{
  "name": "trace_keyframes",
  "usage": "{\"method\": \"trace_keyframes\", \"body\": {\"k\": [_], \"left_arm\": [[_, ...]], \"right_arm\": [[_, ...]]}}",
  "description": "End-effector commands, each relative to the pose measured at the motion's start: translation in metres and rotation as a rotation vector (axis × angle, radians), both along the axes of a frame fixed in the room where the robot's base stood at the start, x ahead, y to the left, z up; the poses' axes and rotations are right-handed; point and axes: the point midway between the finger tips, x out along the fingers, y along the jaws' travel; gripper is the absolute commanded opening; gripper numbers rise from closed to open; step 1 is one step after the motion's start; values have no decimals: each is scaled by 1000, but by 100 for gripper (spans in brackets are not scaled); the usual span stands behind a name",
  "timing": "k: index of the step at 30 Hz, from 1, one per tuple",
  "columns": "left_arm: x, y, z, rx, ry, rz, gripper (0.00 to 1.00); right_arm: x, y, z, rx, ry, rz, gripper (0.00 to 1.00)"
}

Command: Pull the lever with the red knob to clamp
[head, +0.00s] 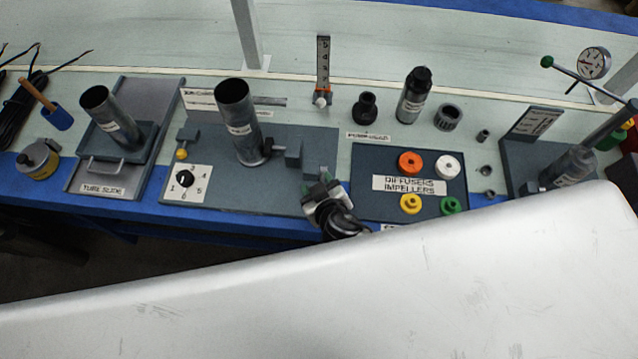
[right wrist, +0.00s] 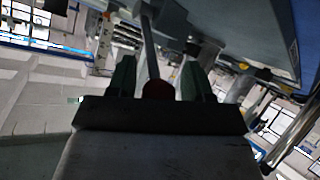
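A red knob (right wrist: 158,90) shows in the right wrist view at the end of a grey lever rod (right wrist: 149,45). My right gripper (right wrist: 158,80) has its two fingers apart, one on each side of the knob, with a narrow gap visible on both sides. In the head view my right gripper (head: 324,190) is at the front right corner of the grey base plate (head: 235,192) that carries an upright metal tube (head: 238,125). The knob cannot be made out in the head view. My left gripper is not in view.
A plate of diffusers and impellers (head: 365,160) lies just right of the gripper. A dial switch (head: 186,182) and a tube slide (head: 150,160) are to the left. A pressure gauge (head: 594,63) stands at the right. A large pale surface hides the lower head view.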

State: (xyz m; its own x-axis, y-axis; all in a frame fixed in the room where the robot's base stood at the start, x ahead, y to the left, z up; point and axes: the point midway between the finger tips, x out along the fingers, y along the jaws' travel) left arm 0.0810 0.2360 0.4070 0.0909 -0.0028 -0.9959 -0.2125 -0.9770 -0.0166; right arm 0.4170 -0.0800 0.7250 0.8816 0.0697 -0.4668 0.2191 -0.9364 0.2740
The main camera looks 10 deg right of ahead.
Motion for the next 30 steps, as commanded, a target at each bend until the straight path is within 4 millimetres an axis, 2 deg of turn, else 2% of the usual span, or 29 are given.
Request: {"method": "trace_keyframes", "body": {"k": [11,14,24,30], "left_arm": [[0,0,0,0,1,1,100],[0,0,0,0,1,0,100],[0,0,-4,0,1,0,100],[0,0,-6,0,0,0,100]], "right_arm": [[-3,0,2,1,0,0,57],[-14,-1,6,3,1,-1,57],[-73,-6,37,3,3,0,57],[-92,-7,48,1,1,-1,57]]}}
